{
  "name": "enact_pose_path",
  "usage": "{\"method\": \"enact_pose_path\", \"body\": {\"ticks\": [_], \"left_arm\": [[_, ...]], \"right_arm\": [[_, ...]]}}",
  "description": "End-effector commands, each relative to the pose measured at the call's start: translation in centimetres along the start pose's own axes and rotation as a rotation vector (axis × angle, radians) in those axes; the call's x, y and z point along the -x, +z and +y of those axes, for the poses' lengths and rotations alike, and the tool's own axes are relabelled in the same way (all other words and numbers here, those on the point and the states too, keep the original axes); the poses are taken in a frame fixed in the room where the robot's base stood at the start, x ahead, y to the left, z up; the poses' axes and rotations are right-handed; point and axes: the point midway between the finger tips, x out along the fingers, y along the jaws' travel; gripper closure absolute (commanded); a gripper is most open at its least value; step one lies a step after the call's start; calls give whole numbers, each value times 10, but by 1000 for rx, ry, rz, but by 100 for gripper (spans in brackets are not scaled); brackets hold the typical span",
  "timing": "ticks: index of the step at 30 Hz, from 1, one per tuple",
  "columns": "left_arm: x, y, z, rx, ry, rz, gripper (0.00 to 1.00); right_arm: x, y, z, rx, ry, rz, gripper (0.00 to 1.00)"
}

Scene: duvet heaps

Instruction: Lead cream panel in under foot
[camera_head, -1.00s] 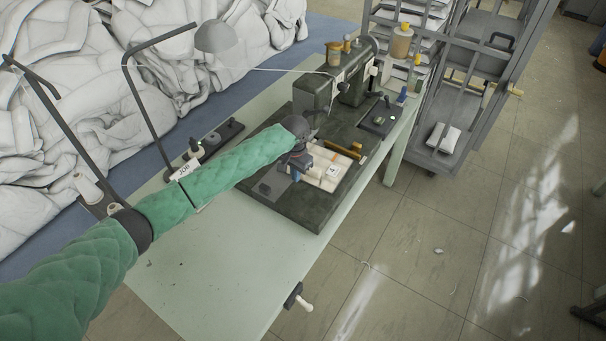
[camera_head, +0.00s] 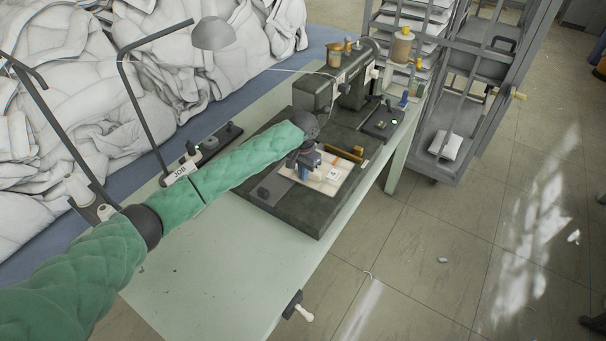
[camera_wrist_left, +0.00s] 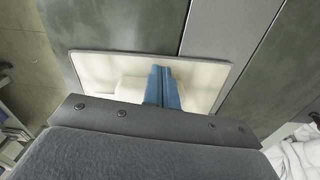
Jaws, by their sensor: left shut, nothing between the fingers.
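The cream panel (camera_head: 341,166) lies flat on the dark bed of the sewing machine (camera_head: 350,84), with a small numbered tag on it. In the left wrist view the panel (camera_wrist_left: 100,68) is a pale rectangle. My left gripper (camera_head: 302,173) is over the panel's left part. Its blue fingers (camera_wrist_left: 163,88) are together with nothing between them and overlap the panel in the wrist view; I cannot tell whether they touch it. The presser foot is hidden or too small to make out near the machine head, behind my left wrist. My right gripper is not in view.
The machine stands on a pale green table (camera_head: 215,270) whose front is clear. Thread stands and a lamp (camera_head: 212,33) rise at the left and back. White duvet heaps (camera_head: 60,120) lie behind. A grey shelf cart (camera_head: 470,90) stands at the right. A yellow-brown bar (camera_head: 344,153) lies beside the panel.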

Motion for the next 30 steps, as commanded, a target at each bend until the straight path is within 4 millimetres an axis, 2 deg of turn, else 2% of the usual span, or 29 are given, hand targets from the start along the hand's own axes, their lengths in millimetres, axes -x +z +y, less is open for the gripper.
{"method": "enact_pose_path", "body": {"ticks": [8,17,30], "left_arm": [[0,-2,0,0,0,0,100],[0,-26,0,0,0,1,100],[1,-26,0,0,1,0,100]], "right_arm": [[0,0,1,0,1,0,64],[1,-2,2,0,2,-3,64],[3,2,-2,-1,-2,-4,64]]}}
